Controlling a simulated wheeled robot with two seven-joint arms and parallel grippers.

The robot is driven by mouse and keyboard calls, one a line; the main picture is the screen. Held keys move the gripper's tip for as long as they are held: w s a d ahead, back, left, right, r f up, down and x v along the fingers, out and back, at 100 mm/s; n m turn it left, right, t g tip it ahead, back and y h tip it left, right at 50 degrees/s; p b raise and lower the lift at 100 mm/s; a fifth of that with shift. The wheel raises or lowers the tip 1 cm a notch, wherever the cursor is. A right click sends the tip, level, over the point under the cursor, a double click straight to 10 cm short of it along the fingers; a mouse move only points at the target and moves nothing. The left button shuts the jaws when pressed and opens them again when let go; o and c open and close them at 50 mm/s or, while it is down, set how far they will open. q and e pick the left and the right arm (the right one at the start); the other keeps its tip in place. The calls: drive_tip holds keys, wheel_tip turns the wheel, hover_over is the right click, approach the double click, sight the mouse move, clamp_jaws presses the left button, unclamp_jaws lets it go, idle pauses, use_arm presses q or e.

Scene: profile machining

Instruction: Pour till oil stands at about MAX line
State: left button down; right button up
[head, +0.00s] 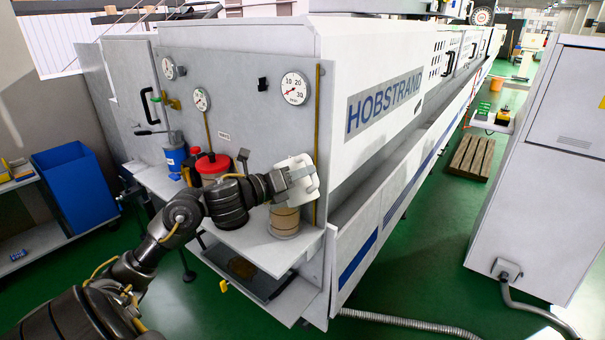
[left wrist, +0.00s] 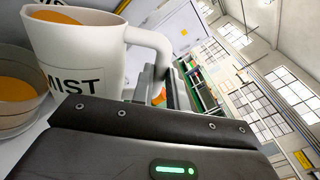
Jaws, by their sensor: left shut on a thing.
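A white jug (head: 307,184) with MIST lettering is held up at the machine's near corner. It also shows in the left wrist view (left wrist: 88,52), with orange oil (left wrist: 62,17) inside near its mouth. My left gripper (head: 286,180) is shut on the jug's handle (left wrist: 152,43). A clear round oil cup (head: 284,221) with tan contents stands on the shelf just below the jug. In the left wrist view this cup (left wrist: 17,112) is left of the jug and holds orange oil. I cannot make out a MAX line or a pouring stream. My right gripper is out of view.
A red can (head: 212,168) and a blue container (head: 174,158) stand left on the machine's shelf (head: 262,252). Gauges (head: 295,88) are on the panel behind. A blue bin (head: 75,185) stands far left. A grey cabinet (head: 535,170) is at right, with green floor between.

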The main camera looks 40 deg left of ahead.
sight(295, 163)
use_arm(q)
drive_tip(key=shift+w+a+r+n+p, duration=0.15)
drive_tip(key=shift+a+r+n+p, duration=0.35)
drive_tip(key=shift+n, duration=0.4)
idle(2.8)
drive_tip(key=shift+w+a+r+n+p, duration=0.15)
drive_tip(key=shift+a+n+p, duration=0.2)
drive_tip(key=shift+n, duration=0.3)
drive_tip(key=shift+w+a+r+n+p, duration=0.1)
drive_tip(key=shift+a+n+p, duration=0.15)
drive_tip(key=shift+a+n, duration=0.3)
idle(3.1)
